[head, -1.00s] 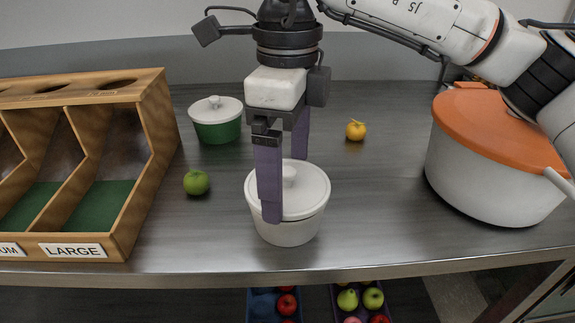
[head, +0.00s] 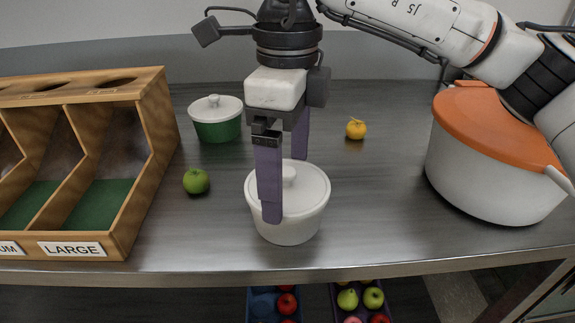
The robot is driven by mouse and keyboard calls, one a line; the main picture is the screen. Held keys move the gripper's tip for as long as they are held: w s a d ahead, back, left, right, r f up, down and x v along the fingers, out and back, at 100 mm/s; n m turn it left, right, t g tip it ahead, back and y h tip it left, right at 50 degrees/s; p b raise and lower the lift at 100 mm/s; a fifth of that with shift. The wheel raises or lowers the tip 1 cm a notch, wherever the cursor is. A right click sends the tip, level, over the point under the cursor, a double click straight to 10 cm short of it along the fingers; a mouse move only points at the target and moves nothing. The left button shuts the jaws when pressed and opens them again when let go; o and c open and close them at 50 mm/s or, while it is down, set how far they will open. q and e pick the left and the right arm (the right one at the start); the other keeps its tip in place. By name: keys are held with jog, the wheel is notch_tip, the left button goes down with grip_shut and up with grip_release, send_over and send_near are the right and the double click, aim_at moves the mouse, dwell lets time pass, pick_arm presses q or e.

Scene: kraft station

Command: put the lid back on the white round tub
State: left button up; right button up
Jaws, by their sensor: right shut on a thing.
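The white round tub (head: 290,231) stands upright on the metal counter, near its front edge. Its white lid (head: 312,187) sits on top of the tub's rim and looks level. My right gripper (head: 284,190) comes down from above with its purple fingers on either side of the lid's knob. It is shut on the lid. My left gripper is not in view.
A green tub with a white lid (head: 217,120) stands behind left, with a green apple (head: 196,181) nearby. A wooden sorter (head: 150,165) is at left. A large pot with an orange lid (head: 490,170) is at right. A small orange fruit (head: 356,129) lies behind.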

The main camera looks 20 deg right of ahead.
dwell(0.3)
jog(key=o, duration=0.7)
jog(key=shift+r, duration=0.1)
jog(key=shift+r+p, duration=2.65)
jog(key=shift+r, duration=0.75)
grip_shut()
